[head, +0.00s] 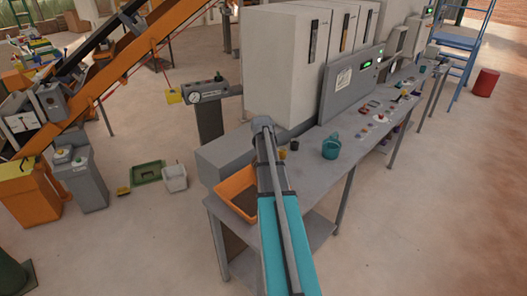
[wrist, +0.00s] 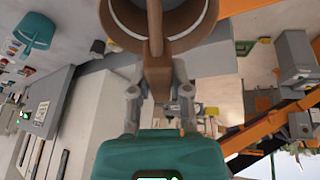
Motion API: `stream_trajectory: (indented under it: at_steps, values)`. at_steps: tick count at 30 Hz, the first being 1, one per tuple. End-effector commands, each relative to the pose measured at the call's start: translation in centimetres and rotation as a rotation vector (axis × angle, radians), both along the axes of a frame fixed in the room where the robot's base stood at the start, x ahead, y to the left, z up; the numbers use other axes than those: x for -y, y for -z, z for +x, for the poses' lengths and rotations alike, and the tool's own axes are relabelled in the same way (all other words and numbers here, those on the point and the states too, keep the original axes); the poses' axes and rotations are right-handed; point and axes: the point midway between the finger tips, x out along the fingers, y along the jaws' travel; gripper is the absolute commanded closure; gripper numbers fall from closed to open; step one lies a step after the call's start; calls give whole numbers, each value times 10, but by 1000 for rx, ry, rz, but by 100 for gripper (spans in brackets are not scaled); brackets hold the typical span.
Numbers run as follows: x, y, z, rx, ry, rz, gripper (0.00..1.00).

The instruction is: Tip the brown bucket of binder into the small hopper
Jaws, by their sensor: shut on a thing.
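The brown bucket (wrist: 190,35) is at the top of the wrist view, cut off by the frame edge. Its round rim and arched handle show, and its inside is only partly visible. My gripper (wrist: 160,88) is shut on a brown part at the bucket's near side, with a grey finger on each side. In the head view my arm reaches over the near end of the bench, and its own links hide the gripper and most or all of the bucket. I cannot pick out the small hopper with certainty in either view.
An orange tray (head: 229,186) with brown contents sits at the bench's near end. Tall pale cabinets (head: 280,65) rise behind. An orange conveyor (head: 130,60) stands at left.

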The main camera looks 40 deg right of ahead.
Motion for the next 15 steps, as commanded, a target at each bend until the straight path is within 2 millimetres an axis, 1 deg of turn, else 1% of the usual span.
stream_trajectory:
  at_steps: [15]
  values:
    - [-21, 5, 10, -128, -3, -269, 100]
